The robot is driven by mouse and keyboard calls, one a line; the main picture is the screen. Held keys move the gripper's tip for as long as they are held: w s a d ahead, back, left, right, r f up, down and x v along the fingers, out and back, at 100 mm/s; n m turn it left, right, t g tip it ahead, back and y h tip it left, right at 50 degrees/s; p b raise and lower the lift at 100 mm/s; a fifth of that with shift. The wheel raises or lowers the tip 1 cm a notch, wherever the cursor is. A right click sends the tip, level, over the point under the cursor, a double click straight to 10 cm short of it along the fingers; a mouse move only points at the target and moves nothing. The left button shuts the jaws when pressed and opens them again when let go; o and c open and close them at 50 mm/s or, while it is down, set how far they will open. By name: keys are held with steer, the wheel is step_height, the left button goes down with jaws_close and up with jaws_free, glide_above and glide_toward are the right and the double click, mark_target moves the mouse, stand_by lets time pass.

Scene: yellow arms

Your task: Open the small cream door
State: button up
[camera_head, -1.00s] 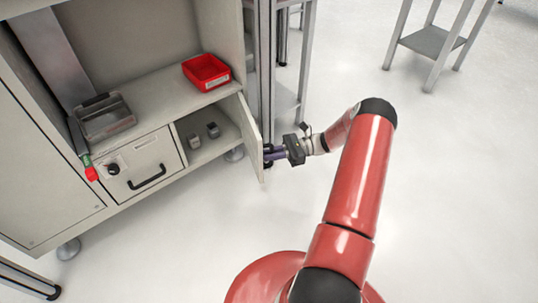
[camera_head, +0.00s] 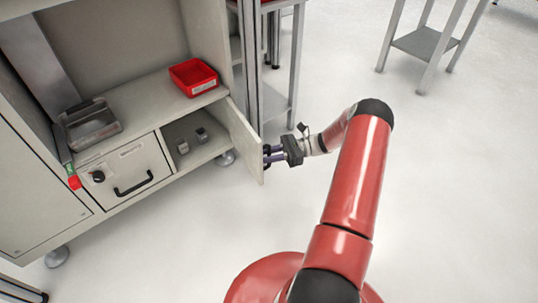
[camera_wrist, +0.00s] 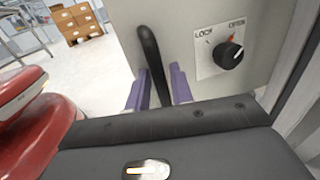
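The small cream door (camera_head: 245,139) stands swung out from the right-hand compartment of the cream cabinet. Its outer face fills the middle of the wrist view (camera_wrist: 200,20). A black bar handle (camera_wrist: 150,50) is on this face, with a lock dial (camera_wrist: 230,55) marked LOCK and OPEN beside it. My gripper (camera_head: 271,154) is at the door's outer face near its free edge. In the wrist view its two purple fingers (camera_wrist: 159,92) lie on either side of the handle, close against it, and appear shut on it. The handle's lower end is hidden by my gripper.
Small grey blocks (camera_head: 192,141) sit inside the open compartment. A closed drawer front (camera_head: 124,170) is left of it. A red bin (camera_head: 194,77) and a grey tray (camera_head: 91,124) are on the shelf above. A metal frame stands behind the door; the floor right of it is clear.

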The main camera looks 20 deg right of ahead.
steer(key=shift+o, duration=0.3)
steer(key=s+d, duration=0.1)
steer(key=d, duration=0.6)
steer(key=shift+d, duration=0.35)
steer(key=shift+s, duration=0.1)
